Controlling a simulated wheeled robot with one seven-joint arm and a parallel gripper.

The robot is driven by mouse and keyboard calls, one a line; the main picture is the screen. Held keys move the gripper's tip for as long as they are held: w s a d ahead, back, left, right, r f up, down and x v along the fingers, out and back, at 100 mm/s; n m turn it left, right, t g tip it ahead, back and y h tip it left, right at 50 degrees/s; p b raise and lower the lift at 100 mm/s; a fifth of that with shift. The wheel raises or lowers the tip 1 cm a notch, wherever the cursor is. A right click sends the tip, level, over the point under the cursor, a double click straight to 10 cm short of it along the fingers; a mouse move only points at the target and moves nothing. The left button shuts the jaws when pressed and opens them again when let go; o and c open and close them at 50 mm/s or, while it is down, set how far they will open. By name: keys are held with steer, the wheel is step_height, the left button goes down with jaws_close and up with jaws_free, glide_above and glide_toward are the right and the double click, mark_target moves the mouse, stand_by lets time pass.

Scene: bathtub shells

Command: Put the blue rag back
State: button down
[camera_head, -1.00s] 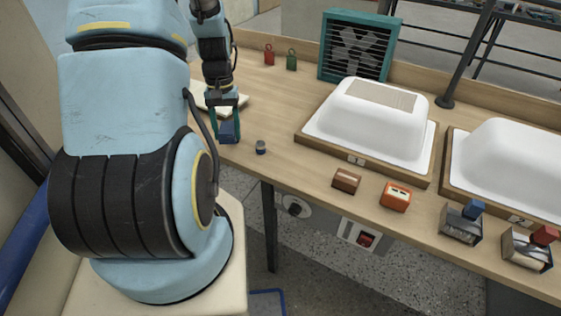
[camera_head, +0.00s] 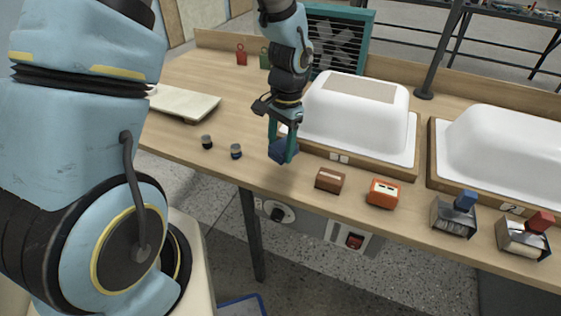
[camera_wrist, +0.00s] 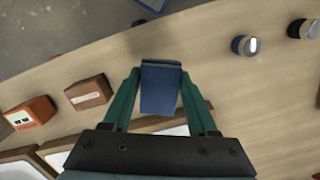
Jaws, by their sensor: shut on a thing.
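My gripper (camera_head: 281,147) is shut on the blue rag (camera_head: 284,152). It holds the rag at the left front corner of the near tub's wooden frame, over the wooden table. In the wrist view the blue rag (camera_wrist: 160,88) is a dark blue folded block between my two green fingers. I cannot tell whether the rag touches the table.
White tub shells (camera_head: 355,112) sit in wooden frames. A brown block (camera_head: 329,180) and an orange block (camera_head: 384,193) lie along the front edge, right of my gripper. Two small dark cylinders (camera_head: 236,151) stand to its left. A teal-framed fan (camera_head: 340,42) stands behind.

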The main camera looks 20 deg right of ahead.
mark_target(280, 171)
steer(key=shift+f+p, duration=0.4)
steer(key=shift+f, duration=2.15)
steer(key=shift+f, duration=0.2)
steer(key=shift+c, duration=0.9)
jaws_free()
steer(key=shift+r, duration=0.1)
steer(key=r, duration=0.4)
steer(key=d+r+b, duration=0.1)
steer(key=r, duration=0.3)
steer(key=r+b, duration=0.1)
steer(key=r, duration=0.3)
steer(key=shift+w+d+r, duration=0.1)
steer(key=shift+w+d, duration=0.05)
steer(key=shift+w, duration=0.15)
steer(key=a+r+n+t, duration=0.1)
steer(key=a+n, duration=0.5)
steer(key=a, duration=0.7)
steer(key=a+r+n+t+h, duration=0.1)
steer(key=a+n, duration=0.5)
steer(key=a, duration=0.7)
steer(key=shift+w+r, duration=0.45)
steer(key=shift+r, duration=0.45)
